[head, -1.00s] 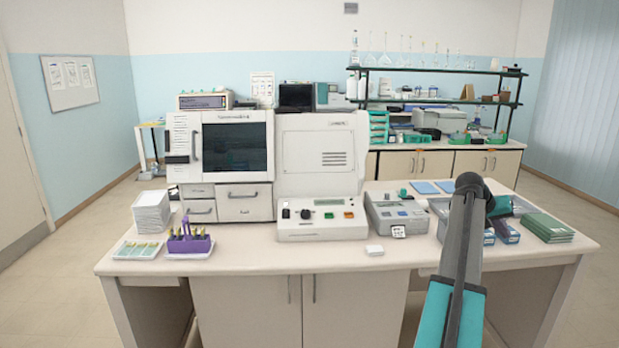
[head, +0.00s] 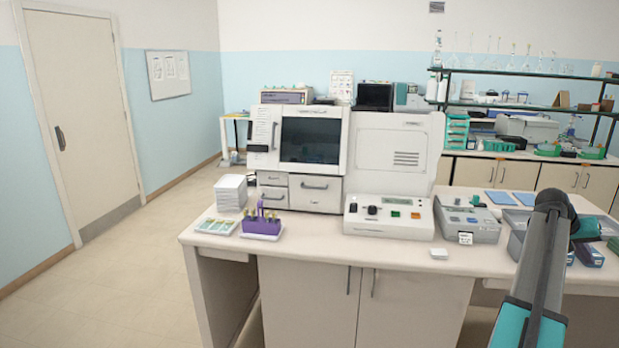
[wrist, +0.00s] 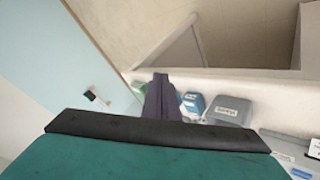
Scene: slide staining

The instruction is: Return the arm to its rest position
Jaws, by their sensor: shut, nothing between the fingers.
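My arm (head: 538,268) rises at the lower right of the head view, a dark grey link above a teal one, in front of the bench's right part. My gripper (wrist: 160,82) shows in the wrist view as dark fingers close together, shut and empty. A broad teal part of my arm with a black edge fills the bottom of that view.
Blue boxes (head: 588,254) stand close to my arm. Open floor (head: 110,300) lies left, beside a door (head: 82,120).

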